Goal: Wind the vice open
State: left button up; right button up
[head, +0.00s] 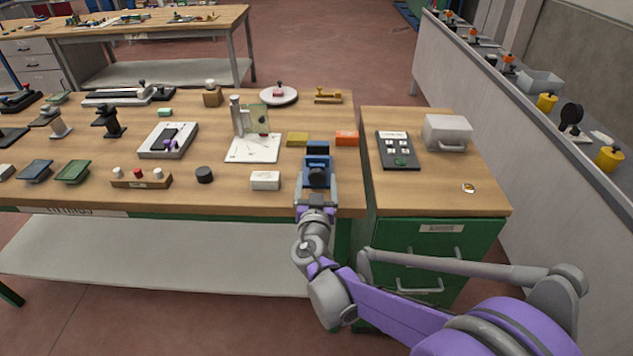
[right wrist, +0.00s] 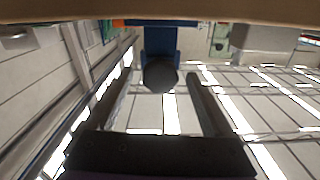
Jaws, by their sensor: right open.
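The blue vice (head: 318,150) stands at the front edge of the wooden bench; its lower part is hidden behind my right gripper (head: 317,190). In the right wrist view the vice (right wrist: 161,42) is at the top middle, under the bench edge band. A dark round knob or handle end (right wrist: 160,77) on the vice faces me. My open right gripper (right wrist: 163,88) has one finger on each side of this knob, with visible gaps, not touching it. The vice's jaw opening cannot be made out. My left gripper is not in view.
A white box (head: 265,180) and a black puck (head: 204,174) lie left of the vice. A green drawer cabinet (head: 437,240) stands to the right. The floor before the bench is clear.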

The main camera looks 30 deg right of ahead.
jog(key=shift+c, duration=0.2)
grip_shut()
jog(key=shift+n, duration=0.4)
